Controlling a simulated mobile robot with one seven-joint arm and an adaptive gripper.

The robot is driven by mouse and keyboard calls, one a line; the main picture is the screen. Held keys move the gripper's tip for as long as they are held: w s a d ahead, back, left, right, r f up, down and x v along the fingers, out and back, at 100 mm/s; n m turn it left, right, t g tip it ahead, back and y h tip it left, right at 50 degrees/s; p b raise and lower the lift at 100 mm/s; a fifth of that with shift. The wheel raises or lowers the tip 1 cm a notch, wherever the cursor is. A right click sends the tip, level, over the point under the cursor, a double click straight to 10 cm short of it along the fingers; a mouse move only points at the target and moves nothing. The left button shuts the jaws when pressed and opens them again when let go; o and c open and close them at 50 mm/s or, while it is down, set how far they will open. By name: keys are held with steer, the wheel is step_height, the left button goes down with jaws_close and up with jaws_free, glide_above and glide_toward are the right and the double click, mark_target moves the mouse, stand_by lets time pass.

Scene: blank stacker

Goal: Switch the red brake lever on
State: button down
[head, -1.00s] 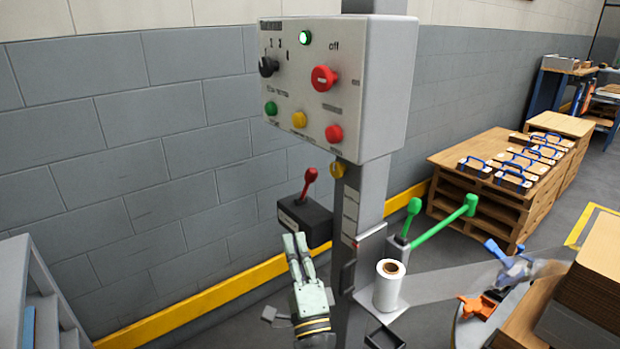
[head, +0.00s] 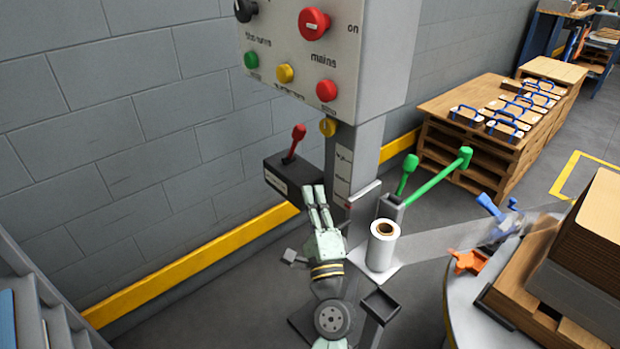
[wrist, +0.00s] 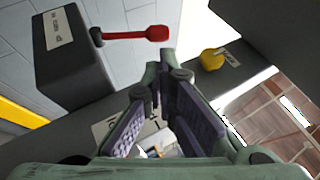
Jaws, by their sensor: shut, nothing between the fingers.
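The red brake lever (head: 294,143) stands up from a dark box (head: 287,185) on the left side of the grey post, below the control panel. In the wrist view the red lever (wrist: 138,33) juts right from the dark box (wrist: 72,65), beyond my fingertips. My gripper (head: 315,190) is shut and empty. In the head view its fingertips overlap the lower right of the box, below the lever. The wrist view also shows my gripper (wrist: 165,62), with a gap between its tips and the lever.
The control panel (head: 290,60) with knobs and buttons hangs above. A yellow knob (head: 327,127) is on the post. Green levers (head: 410,163), a white film roll (head: 383,250) and the round turntable (head: 460,320) with stacked boxes are to the right.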

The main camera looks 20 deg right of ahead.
mark_target(301, 137)
steer(key=p+x, duration=0.4)
steer(key=x, duration=0.7)
steer(key=shift+w+r+p, duration=0.15)
steer(key=shift+r+p, duration=0.05)
steer(key=shift+p, duration=0.1)
steer(key=shift+w+d+r, duration=0.1)
steer(key=shift+w, duration=0.4)
